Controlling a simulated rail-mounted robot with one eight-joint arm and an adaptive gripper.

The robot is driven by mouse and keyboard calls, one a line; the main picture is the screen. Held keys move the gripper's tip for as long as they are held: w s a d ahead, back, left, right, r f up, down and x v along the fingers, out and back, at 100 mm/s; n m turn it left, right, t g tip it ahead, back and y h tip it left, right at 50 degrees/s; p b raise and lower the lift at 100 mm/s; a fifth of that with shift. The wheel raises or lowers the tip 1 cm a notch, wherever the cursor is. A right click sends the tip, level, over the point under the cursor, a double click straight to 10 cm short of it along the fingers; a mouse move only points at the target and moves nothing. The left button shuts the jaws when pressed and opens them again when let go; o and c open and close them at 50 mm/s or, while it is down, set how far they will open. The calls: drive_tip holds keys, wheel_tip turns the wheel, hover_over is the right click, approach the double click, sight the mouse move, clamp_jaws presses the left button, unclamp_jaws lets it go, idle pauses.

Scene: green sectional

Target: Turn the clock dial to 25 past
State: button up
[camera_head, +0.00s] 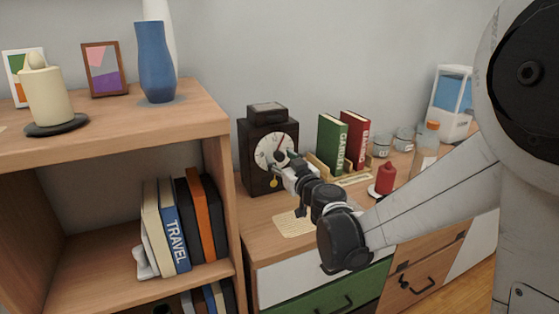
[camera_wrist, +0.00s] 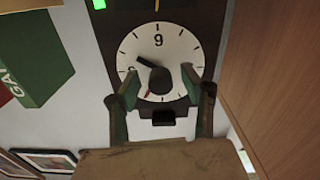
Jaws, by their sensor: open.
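The dark clock (camera_head: 254,165) stands upright on the cabinet, with its round white dial (camera_head: 264,149) facing me. In the wrist view the dial (camera_wrist: 183,47) appears upside down, its 6 at the top. A black pointer (camera_wrist: 146,64) runs from the central dark knob (camera_wrist: 160,82) to the picture's upper left, between the clock's 4 and 5. A thin red hand (camera_wrist: 148,96) points lower left, near the clock's 1. My gripper (camera_head: 285,163) is at the clock face. In the wrist view its open fingers (camera_wrist: 164,92) stand on either side of the knob; contact is unclear.
Green (camera_head: 332,143) and red (camera_head: 354,137) books stand right of the clock. A red candle (camera_head: 386,178), glass jars (camera_head: 381,146) and a bottle (camera_head: 425,147) are farther right. A paper sheet (camera_head: 292,224) lies in front. A wooden shelf (camera_head: 215,122) rises close on the left.

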drive_tip(key=shift+w+a, duration=0.25)
drive_tip(key=shift+w, duration=0.3)
clamp_jaws()
